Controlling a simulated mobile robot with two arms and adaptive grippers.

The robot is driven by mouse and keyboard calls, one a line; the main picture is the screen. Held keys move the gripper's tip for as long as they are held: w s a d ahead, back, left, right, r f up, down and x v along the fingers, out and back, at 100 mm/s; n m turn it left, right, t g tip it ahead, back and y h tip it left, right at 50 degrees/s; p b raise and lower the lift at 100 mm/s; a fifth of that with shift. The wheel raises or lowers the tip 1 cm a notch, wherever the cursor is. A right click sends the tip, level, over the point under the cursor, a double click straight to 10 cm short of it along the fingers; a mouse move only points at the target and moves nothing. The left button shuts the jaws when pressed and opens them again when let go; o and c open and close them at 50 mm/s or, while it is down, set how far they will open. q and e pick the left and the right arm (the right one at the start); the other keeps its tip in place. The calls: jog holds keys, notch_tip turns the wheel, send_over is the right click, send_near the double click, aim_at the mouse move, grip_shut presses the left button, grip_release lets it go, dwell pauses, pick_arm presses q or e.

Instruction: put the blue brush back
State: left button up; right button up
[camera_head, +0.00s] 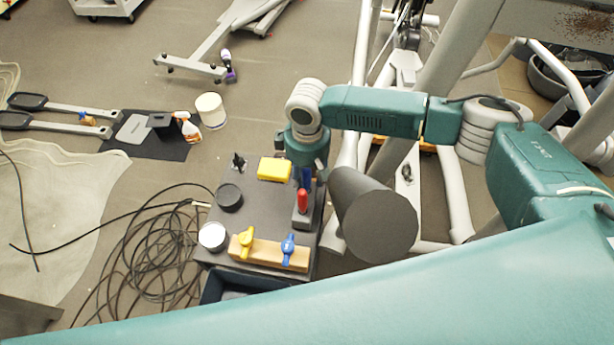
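A dark blue upright piece (306,178), which may be the blue brush, stands behind a red piece (302,200) at a grey block (303,217) on the dark cart top (262,207). Its lower part is hidden. My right gripper (308,168) points down at the cart's far right, close to the dark blue piece. Its fingers are too small and hidden to tell open from shut, or whether they touch the piece. A wooden block (268,253) at the cart's near edge carries a yellow piece (246,241) and a brighter blue piece (288,247). My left gripper is out of view.
The cart also bears a yellow box-like piece (274,169), a black round container (229,197) and a white round one (212,236). Coiled black cable (150,255) lies left of it. Elliptical frame bars (455,190) stand to the right. A white bucket (211,110) is behind.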

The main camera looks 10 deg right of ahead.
jog(key=shift+f, duration=0.1)
notch_tip(320, 180, up, 4)
jog(key=b, duration=0.4)
jog(key=shift+w+r, duration=0.1)
jog(key=shift+r, duration=0.15)
notch_tip(320, 180, up, 6)
jog(key=shift+r+b, duration=0.2)
jog(key=shift+b, duration=0.1)
